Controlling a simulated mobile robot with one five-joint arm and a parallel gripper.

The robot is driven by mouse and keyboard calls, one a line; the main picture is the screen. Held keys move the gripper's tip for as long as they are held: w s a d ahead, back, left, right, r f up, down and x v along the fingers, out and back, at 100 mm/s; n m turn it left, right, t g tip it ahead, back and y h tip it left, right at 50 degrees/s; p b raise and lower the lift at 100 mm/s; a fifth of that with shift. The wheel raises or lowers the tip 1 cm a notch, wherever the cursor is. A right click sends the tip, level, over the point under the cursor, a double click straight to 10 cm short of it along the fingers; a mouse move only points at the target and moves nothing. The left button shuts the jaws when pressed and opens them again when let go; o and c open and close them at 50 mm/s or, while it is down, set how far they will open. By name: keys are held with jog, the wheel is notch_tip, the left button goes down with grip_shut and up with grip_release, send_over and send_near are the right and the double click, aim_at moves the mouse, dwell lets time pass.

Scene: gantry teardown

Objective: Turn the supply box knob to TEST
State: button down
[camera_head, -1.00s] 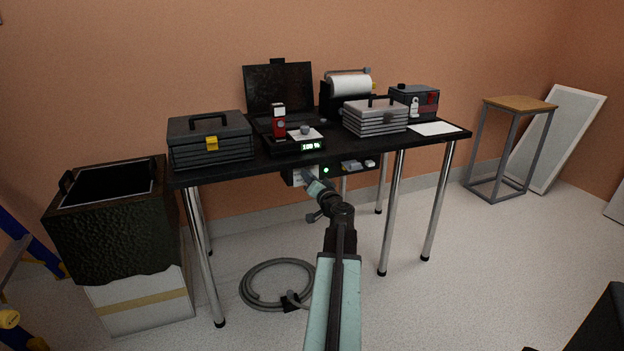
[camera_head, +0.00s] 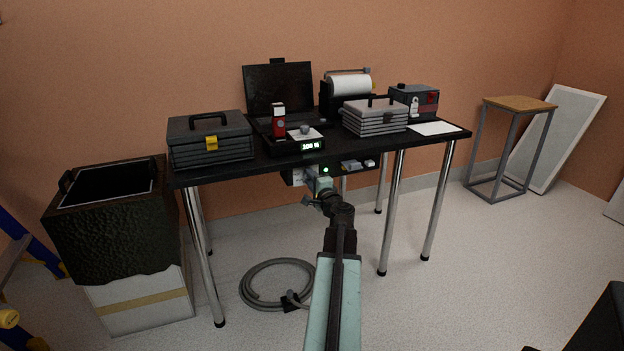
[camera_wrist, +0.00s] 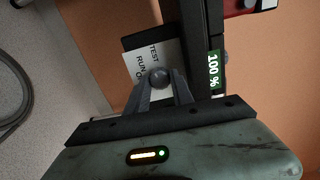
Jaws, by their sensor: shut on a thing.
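The supply box hangs under the front edge of the black table; its pale label plate (camera_head: 297,176) shows left of my gripper in the head view. In the wrist view the white label (camera_wrist: 140,62) reads TEST, RUN and a third word that is partly hidden. The round grey knob (camera_wrist: 159,75) sits at the label's edge, between the fingertips of my gripper (camera_wrist: 160,86). My gripper is shut on the knob. In the head view my gripper (camera_head: 317,184) covers the knob. I cannot tell which word the knob points to.
A scale with a green display (camera_head: 312,146) stands on the table just above. A dark toolbox (camera_head: 210,142) and a silver case (camera_head: 375,117) stand on the table (camera_head: 240,172). Table legs stand either side of my arm. A coiled grey hose (camera_head: 262,283) lies on the floor.

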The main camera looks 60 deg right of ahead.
jog(key=shift+s+m, duration=0.15)
jog(key=shift+m, duration=1.05)
jog(key=c, duration=1.1)
grip_release()
jog(key=v, duration=0.7)
jog(key=shift+s+a, duration=0.2)
jog(key=shift+a, duration=0.05)
